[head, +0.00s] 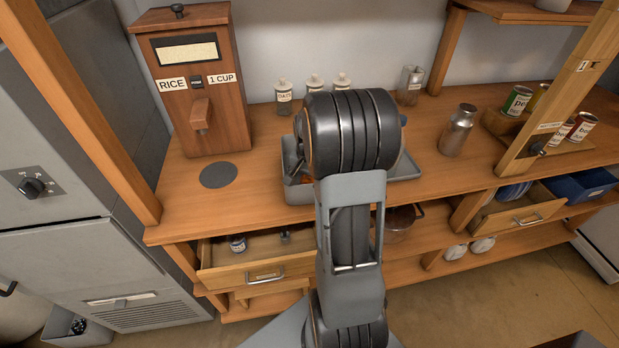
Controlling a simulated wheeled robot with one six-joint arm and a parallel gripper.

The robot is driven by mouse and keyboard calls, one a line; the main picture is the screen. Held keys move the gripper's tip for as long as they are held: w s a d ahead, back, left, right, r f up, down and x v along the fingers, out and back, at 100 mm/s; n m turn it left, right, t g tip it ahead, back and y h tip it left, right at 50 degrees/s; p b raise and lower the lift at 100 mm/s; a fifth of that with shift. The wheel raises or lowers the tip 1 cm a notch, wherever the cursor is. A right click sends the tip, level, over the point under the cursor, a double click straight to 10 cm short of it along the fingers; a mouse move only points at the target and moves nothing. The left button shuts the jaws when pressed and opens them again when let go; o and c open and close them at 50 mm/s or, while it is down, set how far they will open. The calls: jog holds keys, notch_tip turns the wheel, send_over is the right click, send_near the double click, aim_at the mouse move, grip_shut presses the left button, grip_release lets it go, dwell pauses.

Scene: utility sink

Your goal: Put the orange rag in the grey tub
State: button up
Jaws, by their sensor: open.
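A grey tub (299,195) sits on the wooden counter behind my arm; its left front wall and right corner show, and most of its inside is hidden. A small orange-brown patch shows in its left part beside the arm, but I cannot tell whether it is the orange rag. The rag is not clearly visible anywhere else. My arm rises through the middle of the view and reaches over the tub. My gripper is not visible.
A wooden rice dispenser (193,85) stands at the left above a dark round disc (218,175). Jars line the wall. A metal canister (457,130) and cans (517,101) stand at right. Two drawers (262,262) (520,212) are pulled out below.

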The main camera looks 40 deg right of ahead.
notch_tip(320, 180, up, 12)
jog(key=f, duration=0.1)
jog(key=s+a+n+t, duration=0.2)
jog(key=s+a+n, duration=0.3)
jog(key=a, duration=0.4)
jog(key=s+a+n+t, duration=0.2)
jog(key=s+a+n, duration=0.4)
jog(key=a, duration=0.4)
jog(key=shift+r+n, duration=0.25)
jog(key=shift+n, duration=0.05)
jog(key=shift+a, duration=0.1)
